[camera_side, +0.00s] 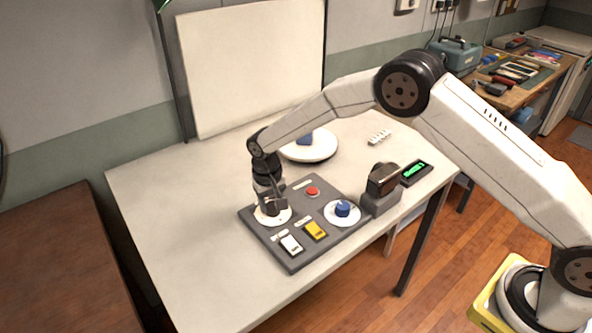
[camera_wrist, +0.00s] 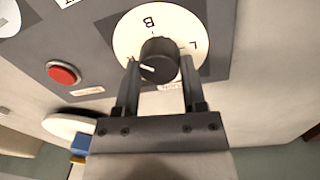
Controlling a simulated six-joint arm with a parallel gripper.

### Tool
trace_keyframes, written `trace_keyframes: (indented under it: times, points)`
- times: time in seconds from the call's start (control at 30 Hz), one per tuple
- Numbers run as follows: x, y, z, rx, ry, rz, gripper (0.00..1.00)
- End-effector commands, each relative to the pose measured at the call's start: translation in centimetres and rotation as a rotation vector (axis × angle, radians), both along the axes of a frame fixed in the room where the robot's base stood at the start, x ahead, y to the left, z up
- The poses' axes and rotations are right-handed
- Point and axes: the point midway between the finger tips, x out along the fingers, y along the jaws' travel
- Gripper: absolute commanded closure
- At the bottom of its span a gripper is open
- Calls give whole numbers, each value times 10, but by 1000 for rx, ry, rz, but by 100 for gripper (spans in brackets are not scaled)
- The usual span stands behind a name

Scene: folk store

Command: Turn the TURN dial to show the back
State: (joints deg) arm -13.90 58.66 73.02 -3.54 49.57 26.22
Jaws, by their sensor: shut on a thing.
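In the wrist view a dark round knob (camera_wrist: 163,48) sits at the centre of a white dial plate (camera_wrist: 188,22). Letters B and L show on the plate, and another letter at the left is partly hidden by a finger.
The panel also carries a red button (camera_side: 312,191), a blue knob (camera_side: 343,209), a yellow switch (camera_side: 316,230) and a white switch (camera_side: 291,244). A white turntable (camera_side: 318,156) with a blue item (camera_side: 305,139) stands behind. A dark camera-like device (camera_side: 383,180) and green-lit display (camera_side: 415,171) are right.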

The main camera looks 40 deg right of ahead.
Motion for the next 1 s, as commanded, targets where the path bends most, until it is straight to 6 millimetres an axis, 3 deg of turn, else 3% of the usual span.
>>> trace_keyframes:
  times: [0.6,1.0]
  points:
    - [1,-2,1,1,-2,-572,100]
    - [0,-2,1,1,-2,-783,100]
